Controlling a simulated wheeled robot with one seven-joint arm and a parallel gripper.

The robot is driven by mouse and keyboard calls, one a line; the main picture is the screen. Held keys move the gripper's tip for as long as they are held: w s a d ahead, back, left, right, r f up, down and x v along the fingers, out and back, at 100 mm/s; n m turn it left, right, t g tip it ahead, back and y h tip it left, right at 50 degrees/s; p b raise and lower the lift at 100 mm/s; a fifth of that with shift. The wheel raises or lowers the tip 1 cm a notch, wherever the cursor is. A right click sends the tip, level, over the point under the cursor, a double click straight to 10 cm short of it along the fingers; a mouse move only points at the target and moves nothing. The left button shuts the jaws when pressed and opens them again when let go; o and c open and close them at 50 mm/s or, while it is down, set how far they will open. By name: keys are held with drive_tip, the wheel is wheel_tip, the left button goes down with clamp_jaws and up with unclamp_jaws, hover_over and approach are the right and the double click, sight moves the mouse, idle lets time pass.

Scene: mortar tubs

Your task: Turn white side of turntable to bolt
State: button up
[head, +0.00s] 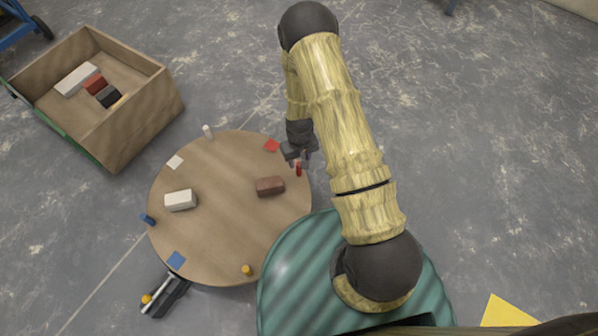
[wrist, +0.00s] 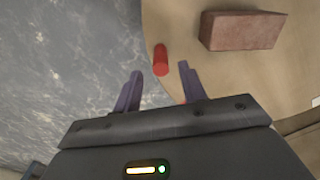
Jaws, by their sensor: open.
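The round wooden turntable (head: 222,225) lies left of my arm in the head view. A white square (head: 174,162) marks its upper left, a blue square (head: 176,260) its lower left and a red square (head: 271,146) its upper right. The bolt (head: 167,296), dark with a silver bar and orange knob, is beside the lower-left rim, nearest the blue square. My gripper (head: 300,158) is open at the right rim. In the wrist view the red peg (wrist: 160,60) stands between the lines of its fingers, around the fingertips; I cannot tell if they touch.
A white peg (head: 208,131), blue peg (head: 147,219) and orange peg (head: 247,270) stand around the rim. A white block (head: 180,200) and a brown brick (head: 270,186) lie on the disc. A wooden box (head: 135,120) with blocks stands upper left.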

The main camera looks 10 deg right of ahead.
sight(299, 169)
wheel_tip(299, 169, down, 7)
drive_tip(key=b, duration=0.2)
drive_tip(key=shift+r+b, duration=0.1)
drive_tip(key=shift+b, duration=0.3)
drive_tip(key=shift+a, duration=0.1)
clamp_jaws()
